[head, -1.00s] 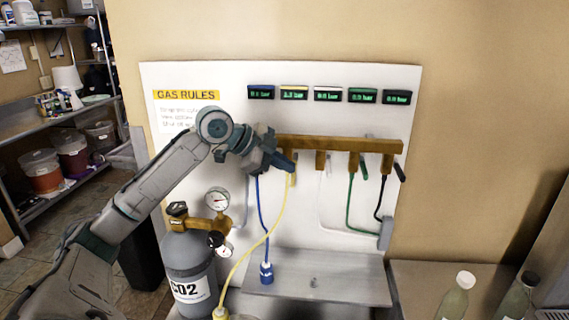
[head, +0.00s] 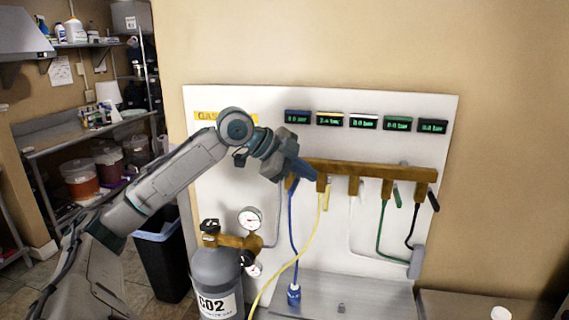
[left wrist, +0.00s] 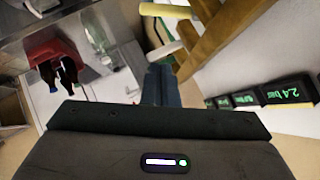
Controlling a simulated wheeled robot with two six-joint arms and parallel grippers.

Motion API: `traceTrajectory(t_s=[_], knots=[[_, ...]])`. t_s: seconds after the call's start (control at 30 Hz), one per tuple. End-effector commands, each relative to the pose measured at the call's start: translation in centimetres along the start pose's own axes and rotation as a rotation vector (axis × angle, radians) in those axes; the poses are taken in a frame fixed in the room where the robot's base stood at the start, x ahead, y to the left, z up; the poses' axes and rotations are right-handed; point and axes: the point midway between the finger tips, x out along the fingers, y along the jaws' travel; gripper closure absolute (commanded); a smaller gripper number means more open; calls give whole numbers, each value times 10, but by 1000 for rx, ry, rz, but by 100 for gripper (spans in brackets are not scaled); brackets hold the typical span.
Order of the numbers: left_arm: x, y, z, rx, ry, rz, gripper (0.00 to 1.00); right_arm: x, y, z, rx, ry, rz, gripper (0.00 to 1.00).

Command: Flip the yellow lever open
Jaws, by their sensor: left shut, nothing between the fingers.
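The yellow lever (head: 326,195) hangs below the brown manifold (head: 355,172), by the top of the yellow hose (head: 309,240). My left gripper (head: 310,177) is shut and empty, in front of the manifold's left end and a little up and left of the lever. Its closed fingers also show in the left wrist view (left wrist: 161,72). A small gap seems to lie between fingertips and lever; contact is hard to tell. My right gripper is out of view.
White, green (head: 397,195) and black (head: 433,201) levers sit farther right along the manifold. Pressure displays (head: 330,120) line the panel above. A CO2 cylinder (head: 215,270) with gauge stands below my left arm. A steel shelf (head: 350,292) lies under the manifold.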

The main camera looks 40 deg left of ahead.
Motion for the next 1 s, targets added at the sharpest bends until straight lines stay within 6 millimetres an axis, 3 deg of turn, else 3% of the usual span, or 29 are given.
traceTrajectory(t_s=[0.2, 0.5, 1.0], knots=[[-26, 2, 4, 1, -5, -3, 100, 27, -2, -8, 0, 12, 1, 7], [-58, 0, 1, -1, -2, -1, 100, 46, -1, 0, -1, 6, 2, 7], [-60, 0, 0, -2, -1, -2, 100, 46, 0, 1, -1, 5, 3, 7]])
